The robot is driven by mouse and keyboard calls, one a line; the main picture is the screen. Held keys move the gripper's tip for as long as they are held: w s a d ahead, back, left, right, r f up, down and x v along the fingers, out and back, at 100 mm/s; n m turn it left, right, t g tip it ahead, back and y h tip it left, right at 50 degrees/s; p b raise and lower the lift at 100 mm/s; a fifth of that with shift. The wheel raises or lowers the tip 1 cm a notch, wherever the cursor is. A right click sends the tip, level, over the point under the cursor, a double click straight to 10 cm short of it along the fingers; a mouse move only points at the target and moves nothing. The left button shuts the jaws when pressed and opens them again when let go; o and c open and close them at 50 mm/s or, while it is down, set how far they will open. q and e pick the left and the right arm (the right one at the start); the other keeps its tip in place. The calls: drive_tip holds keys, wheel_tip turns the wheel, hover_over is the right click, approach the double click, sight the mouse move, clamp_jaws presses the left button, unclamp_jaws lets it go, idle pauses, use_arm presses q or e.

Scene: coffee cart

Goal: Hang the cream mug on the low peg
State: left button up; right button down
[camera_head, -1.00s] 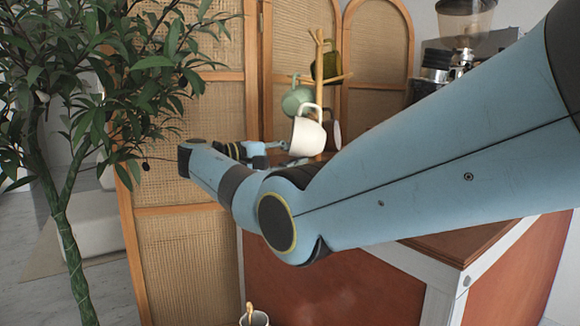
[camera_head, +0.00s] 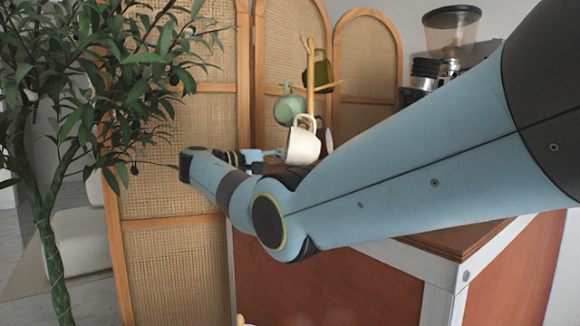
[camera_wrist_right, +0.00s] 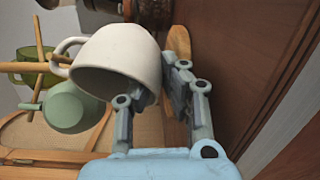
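The cream mug (camera_head: 301,147) is tilted beside the wooden mug tree (camera_head: 310,85), with its handle toward the tree. In the right wrist view the mug (camera_wrist_right: 120,52) has its opening toward the camera. My right gripper (camera_head: 272,154) is shut on the mug's wall near the rim; its fingers (camera_wrist_right: 152,95) show on either side of it. The handle (camera_wrist_right: 62,58) overlaps a peg's end (camera_wrist_right: 22,67) in that view; I cannot tell whether the peg is through it. My left gripper is not in view.
A green mug (camera_head: 289,108) and an olive mug (camera_head: 319,73) hang on the tree. A leafy plant (camera_head: 60,90) stands left, rattan screens (camera_head: 180,150) behind. The cart (camera_head: 330,285) lies below my arm; a grinder (camera_head: 450,35) stands right.

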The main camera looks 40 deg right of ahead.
drive_tip(key=c, duration=1.4)
unclamp_jaws()
drive_tip(key=shift+f, duration=0.1)
drive_tip(key=shift+f, duration=0.15)
